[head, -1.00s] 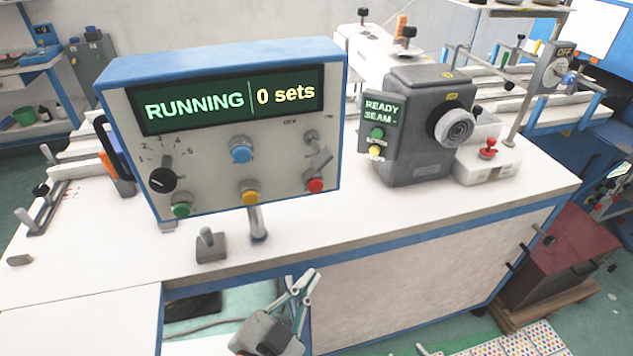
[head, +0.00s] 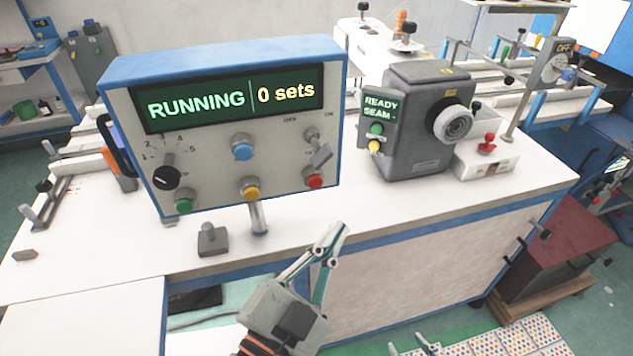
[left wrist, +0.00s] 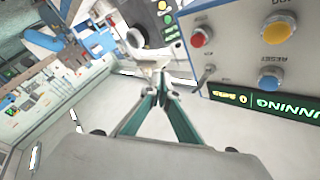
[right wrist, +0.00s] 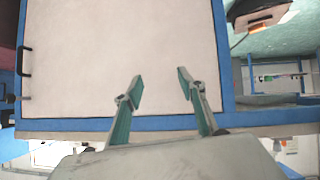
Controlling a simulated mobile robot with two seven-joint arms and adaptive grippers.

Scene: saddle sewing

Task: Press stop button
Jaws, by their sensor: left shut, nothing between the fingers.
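The control box (head: 225,120) stands on a post on the white bench; its screen reads RUNNING and 0 sets. Its red button (head: 314,181), lower right on the front, also shows in the left wrist view (left wrist: 198,39). Labels by the buttons are too small to read in the head view. My left gripper (head: 340,231) is shut and empty, below and slightly right of the red button and apart from it. In the left wrist view its closed fingers (left wrist: 153,68) point beside the box. My right gripper (right wrist: 156,78) is open and empty, facing the bench's front panel; only its fingertips show at the head view's bottom edge.
Yellow (head: 251,188), green (head: 183,206) and blue (head: 242,147) buttons, a black dial (head: 165,178) and a toggle lever (head: 321,156) share the panel. A grey machine (head: 415,120) stands right, beside a white box with a red knob (head: 487,143).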

